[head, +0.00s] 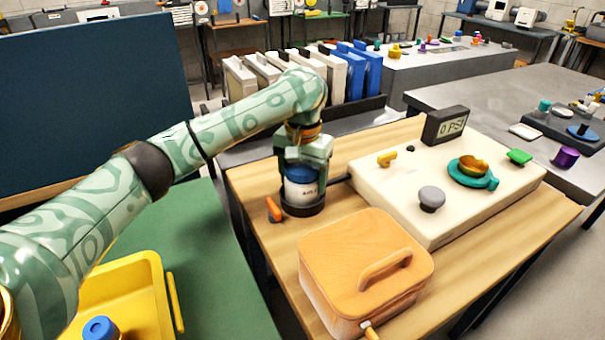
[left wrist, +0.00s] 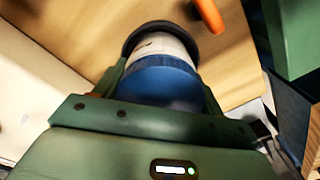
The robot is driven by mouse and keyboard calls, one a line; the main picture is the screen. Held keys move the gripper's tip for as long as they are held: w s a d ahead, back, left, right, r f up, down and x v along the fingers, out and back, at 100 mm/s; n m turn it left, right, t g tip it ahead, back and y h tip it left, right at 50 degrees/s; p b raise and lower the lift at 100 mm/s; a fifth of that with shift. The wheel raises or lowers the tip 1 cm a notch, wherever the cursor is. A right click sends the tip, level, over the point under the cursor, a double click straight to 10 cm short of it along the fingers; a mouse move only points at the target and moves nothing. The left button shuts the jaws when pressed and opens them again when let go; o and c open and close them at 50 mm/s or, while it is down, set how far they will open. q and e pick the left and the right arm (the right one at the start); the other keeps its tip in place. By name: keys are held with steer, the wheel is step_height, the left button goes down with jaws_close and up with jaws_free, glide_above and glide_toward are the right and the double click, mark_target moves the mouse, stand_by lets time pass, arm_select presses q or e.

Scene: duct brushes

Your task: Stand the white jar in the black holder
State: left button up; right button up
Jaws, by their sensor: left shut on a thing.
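The white jar (head: 300,191) has a blue lid and a printed label. It stands upright in or just over the round black holder (head: 303,209) on the wooden table; I cannot tell whether its base rests on the holder's floor. In the left wrist view the jar (left wrist: 160,44) shows its blue lid nearest, with the holder's dark rim (left wrist: 158,27) around its far end. My left gripper (head: 302,168) comes from above and is shut on the jar near its lid. It also shows in the left wrist view (left wrist: 160,90). My right gripper is not in view.
An orange-handled thing (head: 273,209) lies left of the holder. An orange box with a handle (head: 365,270) stands in front. A white panel (head: 400,190) with knobs and a gauge is at the right. A yellow tray (head: 150,285) sits on the green surface at the left.

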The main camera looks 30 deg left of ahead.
arm_select(q)
steer(key=o, duration=1.1)
step_height(320, 180, up, 13)
steer(key=p, duration=0.8)
steer(key=shift+s+f+p, duration=0.1)
steer(key=shift+p, duration=0.25)
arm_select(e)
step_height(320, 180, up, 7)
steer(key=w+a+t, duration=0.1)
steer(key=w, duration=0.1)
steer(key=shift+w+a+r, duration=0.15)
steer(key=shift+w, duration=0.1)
arm_select(q)
steer(key=shift+f, duration=0.15)
